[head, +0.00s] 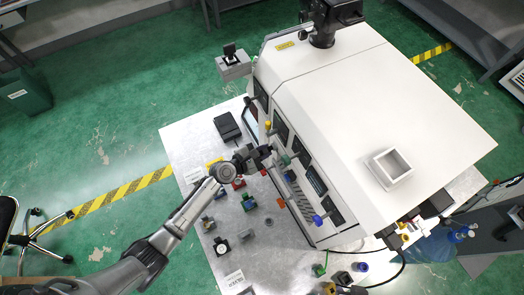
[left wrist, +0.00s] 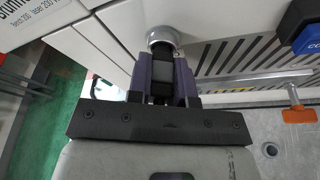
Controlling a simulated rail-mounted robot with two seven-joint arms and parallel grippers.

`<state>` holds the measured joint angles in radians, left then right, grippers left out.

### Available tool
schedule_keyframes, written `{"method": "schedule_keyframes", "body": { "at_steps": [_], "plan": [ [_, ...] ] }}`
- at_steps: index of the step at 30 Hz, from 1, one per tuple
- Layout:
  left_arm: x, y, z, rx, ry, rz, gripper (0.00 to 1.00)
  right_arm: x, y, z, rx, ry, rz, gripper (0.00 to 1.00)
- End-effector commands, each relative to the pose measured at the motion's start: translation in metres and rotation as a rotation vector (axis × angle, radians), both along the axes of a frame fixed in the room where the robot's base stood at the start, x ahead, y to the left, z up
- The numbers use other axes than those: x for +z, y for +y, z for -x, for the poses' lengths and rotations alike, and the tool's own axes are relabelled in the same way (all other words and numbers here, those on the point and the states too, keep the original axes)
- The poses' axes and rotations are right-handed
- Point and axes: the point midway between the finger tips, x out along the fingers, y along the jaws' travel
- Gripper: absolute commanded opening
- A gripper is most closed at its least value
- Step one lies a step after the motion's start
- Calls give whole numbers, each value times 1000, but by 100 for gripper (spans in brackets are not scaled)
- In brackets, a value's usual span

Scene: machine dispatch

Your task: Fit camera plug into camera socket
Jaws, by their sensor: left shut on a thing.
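My left gripper (head: 265,153) reaches in from the left, close to the front of the white machine (head: 375,95). In the left wrist view my left gripper (left wrist: 161,72) is shut on a dark block-shaped piece, which looks like the camera plug (left wrist: 160,78). Just beyond the fingertips a round silver ring, likely the camera socket (left wrist: 164,36), sits on the machine's white front. The plug's far end lines up closely with the ring. I cannot tell whether it is inside or only in front of it. My right gripper does not show.
A grey table (head: 190,140) holds several small coloured parts and a black box (head: 227,127) below the machine's front. In the left wrist view a slotted vent (left wrist: 235,58), a metal bar with an orange end (left wrist: 299,115) and a blue-labelled part (left wrist: 308,38) are to the right.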

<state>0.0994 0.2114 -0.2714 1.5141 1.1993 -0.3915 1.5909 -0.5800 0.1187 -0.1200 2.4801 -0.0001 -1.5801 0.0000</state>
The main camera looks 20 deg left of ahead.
Motion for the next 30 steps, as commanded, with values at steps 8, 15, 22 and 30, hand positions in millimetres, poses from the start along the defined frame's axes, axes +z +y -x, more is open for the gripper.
{"method": "schedule_keyframes", "body": {
  "at_steps": [8, 15, 22, 30],
  "plan": [
    [0, -3, -2, -1, -1, 1, 0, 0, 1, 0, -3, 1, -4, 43],
    [0, -2, -2, -1, -1, 1, 39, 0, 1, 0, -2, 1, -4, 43],
    [0, -2, -2, 0, 0, 0, 50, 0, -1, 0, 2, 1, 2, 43],
    [0, -2, -2, 0, 0, 0, 71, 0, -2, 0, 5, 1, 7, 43]
  ]
}}
